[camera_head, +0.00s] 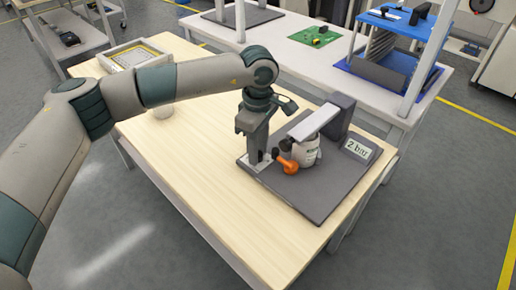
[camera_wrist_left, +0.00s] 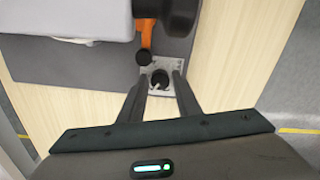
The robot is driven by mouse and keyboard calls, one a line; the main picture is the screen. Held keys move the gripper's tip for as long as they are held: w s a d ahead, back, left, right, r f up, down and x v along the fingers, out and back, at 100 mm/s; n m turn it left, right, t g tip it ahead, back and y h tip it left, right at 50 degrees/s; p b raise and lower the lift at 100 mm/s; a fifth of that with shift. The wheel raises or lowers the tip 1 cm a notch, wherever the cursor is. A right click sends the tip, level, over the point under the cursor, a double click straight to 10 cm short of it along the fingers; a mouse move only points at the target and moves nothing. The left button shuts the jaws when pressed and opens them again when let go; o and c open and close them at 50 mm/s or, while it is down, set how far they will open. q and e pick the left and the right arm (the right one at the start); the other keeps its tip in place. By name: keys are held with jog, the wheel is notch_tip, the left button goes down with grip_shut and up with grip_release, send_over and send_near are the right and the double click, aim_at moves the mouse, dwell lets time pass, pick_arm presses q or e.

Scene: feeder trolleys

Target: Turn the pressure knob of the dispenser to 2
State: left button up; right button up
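The dispenser stands on a dark grey board (camera_head: 322,197) on the wooden table. It has a white labelled container (camera_head: 306,153) under a pale arm and an orange part (camera_head: 287,165) at its front. A "2 bar" sign (camera_head: 357,149) stands at the board's right side. The black pressure knob (camera_wrist_left: 159,78) sits on a small pale scale plate (camera_wrist_left: 155,91); its setting is too small to read. My left gripper (camera_head: 259,158) points down over the plate. In the left wrist view its fingers (camera_wrist_left: 161,80) stand apart on either side of the knob, with visible gaps. My right gripper is out of view.
The table's (camera_head: 195,150) left and front parts are clear. A yellow-edged tray (camera_head: 135,55) lies at its far left corner. Behind stands a white bench with a green circuit board (camera_head: 314,36) and a blue rack (camera_head: 385,60).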

pick_arm(q)
notch_tip(320, 180, up, 17)
jog(key=shift+r, duration=0.2)
dwell(0.5)
